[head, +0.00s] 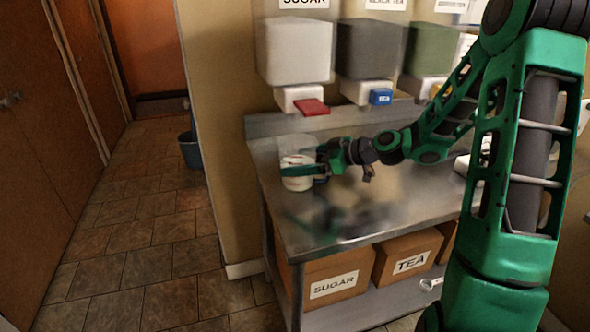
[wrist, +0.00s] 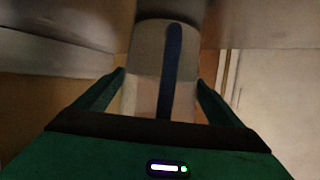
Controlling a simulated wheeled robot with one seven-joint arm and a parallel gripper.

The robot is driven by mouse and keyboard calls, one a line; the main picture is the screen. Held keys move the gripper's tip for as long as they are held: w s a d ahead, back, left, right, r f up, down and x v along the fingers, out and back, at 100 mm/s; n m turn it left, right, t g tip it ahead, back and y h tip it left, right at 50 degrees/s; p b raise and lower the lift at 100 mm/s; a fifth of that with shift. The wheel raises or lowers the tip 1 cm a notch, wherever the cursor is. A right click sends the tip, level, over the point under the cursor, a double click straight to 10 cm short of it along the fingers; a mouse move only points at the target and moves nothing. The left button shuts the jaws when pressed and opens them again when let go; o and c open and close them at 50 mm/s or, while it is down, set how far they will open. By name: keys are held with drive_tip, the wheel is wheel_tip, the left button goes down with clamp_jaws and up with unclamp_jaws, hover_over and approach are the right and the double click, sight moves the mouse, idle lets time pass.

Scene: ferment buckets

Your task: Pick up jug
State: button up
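The jug (head: 297,176) stands on the metal table at its back left; it looks pale, with a clear upper part and a white lower part. My gripper (head: 325,163) is at the jug's right side and overlaps it in the head view. In the wrist view the jug (wrist: 150,48) lies ahead, with its dark blue handle (wrist: 173,75) running down the middle between my fingers. My gripper (wrist: 161,80) is open, with one finger on each side and a gap beside the handle. Whether a finger touches the jug cannot be told.
A sugar dispenser (head: 294,52) with a red tap (head: 312,107) hangs above the jug. Other dispensers (head: 371,50) hang to its right. Boxes marked sugar (head: 334,290) and tea (head: 409,263) sit on the shelf below. The metal table (head: 325,235) is clear in front.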

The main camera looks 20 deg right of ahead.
drive_tip(key=c, duration=1.2)
drive_tip(key=shift+r, duration=0.85)
drive_tip(key=s+d, duration=0.4)
drive_tip(key=s+d+r, duration=0.1)
drive_tip(key=s+d, duration=0.3)
drive_tip(key=d, duration=0.1)
drive_tip(key=s+d, duration=0.4)
drive_tip(key=shift+d+r, duration=0.25)
drive_tip(key=shift+r, duration=0.15)
